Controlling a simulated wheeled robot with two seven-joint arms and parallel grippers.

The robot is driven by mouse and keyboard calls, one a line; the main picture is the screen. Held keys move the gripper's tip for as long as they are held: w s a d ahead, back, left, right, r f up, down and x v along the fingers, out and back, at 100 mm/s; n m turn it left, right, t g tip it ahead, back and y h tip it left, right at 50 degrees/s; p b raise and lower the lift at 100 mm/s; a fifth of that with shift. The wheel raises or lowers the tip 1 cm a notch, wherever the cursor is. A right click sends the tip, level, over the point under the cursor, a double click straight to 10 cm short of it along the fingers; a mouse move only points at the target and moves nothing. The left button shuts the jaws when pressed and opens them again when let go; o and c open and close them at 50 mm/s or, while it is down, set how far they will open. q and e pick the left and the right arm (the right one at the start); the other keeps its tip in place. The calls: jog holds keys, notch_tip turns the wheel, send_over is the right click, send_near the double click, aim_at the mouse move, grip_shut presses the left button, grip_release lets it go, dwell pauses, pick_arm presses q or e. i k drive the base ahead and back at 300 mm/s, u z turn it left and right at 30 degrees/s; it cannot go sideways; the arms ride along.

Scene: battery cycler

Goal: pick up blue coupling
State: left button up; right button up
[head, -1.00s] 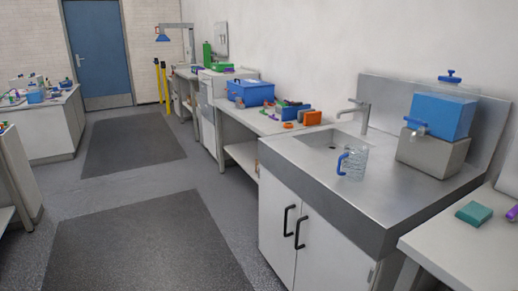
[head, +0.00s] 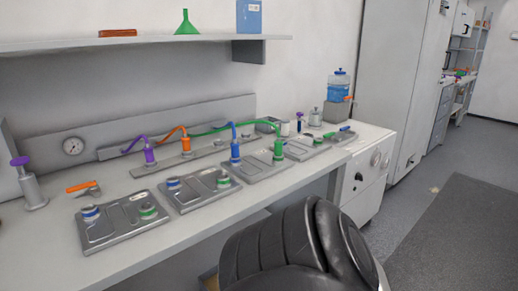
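A blue coupling (head: 235,150) stands upright at the back left of a metal tray (head: 262,168) on the bench, with a blue hose rising from its top. A green coupling (head: 279,150) stands on the same tray to its right, joined to a green hose. An orange coupling (head: 186,144) and a purple coupling (head: 150,155) stand further left on a rail behind the trays. Neither of my grippers is in view.
A black padded chair (head: 285,245) stands in front of the bench. More trays with blue- and green-ringed ports (head: 125,224) lie left. A shelf (head: 130,42) hangs above. Clear floor (head: 450,230) lies right, beside a tall grey cabinet (head: 400,80).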

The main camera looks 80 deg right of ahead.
aim_at(235, 145)
jog(key=z, duration=2.7)
